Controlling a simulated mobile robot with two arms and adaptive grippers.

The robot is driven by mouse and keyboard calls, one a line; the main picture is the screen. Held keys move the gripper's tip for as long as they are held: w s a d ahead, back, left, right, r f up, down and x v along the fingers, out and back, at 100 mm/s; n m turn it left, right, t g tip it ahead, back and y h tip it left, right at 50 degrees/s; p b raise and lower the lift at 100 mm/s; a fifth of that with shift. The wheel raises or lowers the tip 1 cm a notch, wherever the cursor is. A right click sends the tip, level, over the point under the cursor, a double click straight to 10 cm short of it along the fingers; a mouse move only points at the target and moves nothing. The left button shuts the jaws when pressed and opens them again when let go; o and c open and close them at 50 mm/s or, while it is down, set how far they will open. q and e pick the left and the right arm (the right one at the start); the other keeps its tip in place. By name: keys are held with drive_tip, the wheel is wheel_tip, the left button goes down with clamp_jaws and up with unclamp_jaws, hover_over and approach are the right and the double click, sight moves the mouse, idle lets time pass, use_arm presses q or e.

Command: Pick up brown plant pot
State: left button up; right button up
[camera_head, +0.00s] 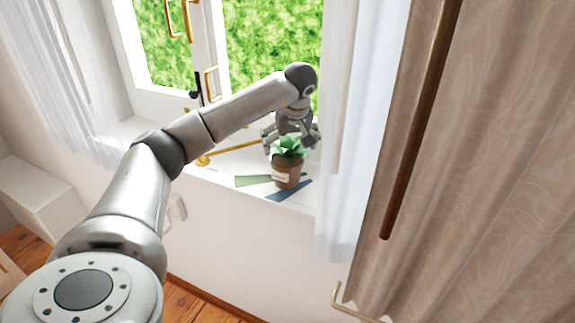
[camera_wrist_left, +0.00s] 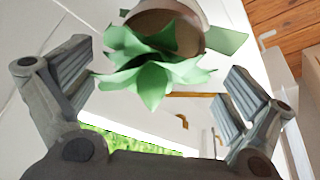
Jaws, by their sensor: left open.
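The brown plant pot (camera_head: 287,172) stands upright on the white window sill, with a pale label on its front and a green leafy plant (camera_head: 288,147) in it. My left gripper (camera_head: 291,143) is above and around the plant, pointing down, its fingers spread. In the left wrist view, the pot (camera_wrist_left: 185,32) shows at the top, its upper part cut off by the frame. The leaves (camera_wrist_left: 152,65) lie between the two open fingers (camera_wrist_left: 155,85), and no finger is seen touching the pot. My right gripper is not in view.
Flat green and blue pieces (camera_head: 290,189) lie on the sill (camera_head: 225,176) under and beside the pot. The window with brass handles (camera_head: 211,84) is behind. A white sheer curtain (camera_head: 345,190) and a brown curtain (camera_head: 480,150) hang to the right.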

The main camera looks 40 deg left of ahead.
sight(288, 150)
use_arm(q)
drive_tip(key=p+x, duration=0.2)
drive_tip(key=x, duration=0.2)
drive_tip(key=shift+a, duration=0.1)
drive_tip(key=shift+a+f, duration=0.15)
drive_tip(key=shift+f, duration=0.25)
drive_tip(key=shift+w+f, duration=0.1)
drive_tip(key=shift+f, duration=0.1)
drive_tip(key=shift+c, duration=2.4)
drive_tip(key=c, duration=0.9)
drive_tip(key=shift+w+r, duration=0.1)
drive_tip(key=shift+r, duration=0.05)
drive_tip(key=shift+c, duration=0.3)
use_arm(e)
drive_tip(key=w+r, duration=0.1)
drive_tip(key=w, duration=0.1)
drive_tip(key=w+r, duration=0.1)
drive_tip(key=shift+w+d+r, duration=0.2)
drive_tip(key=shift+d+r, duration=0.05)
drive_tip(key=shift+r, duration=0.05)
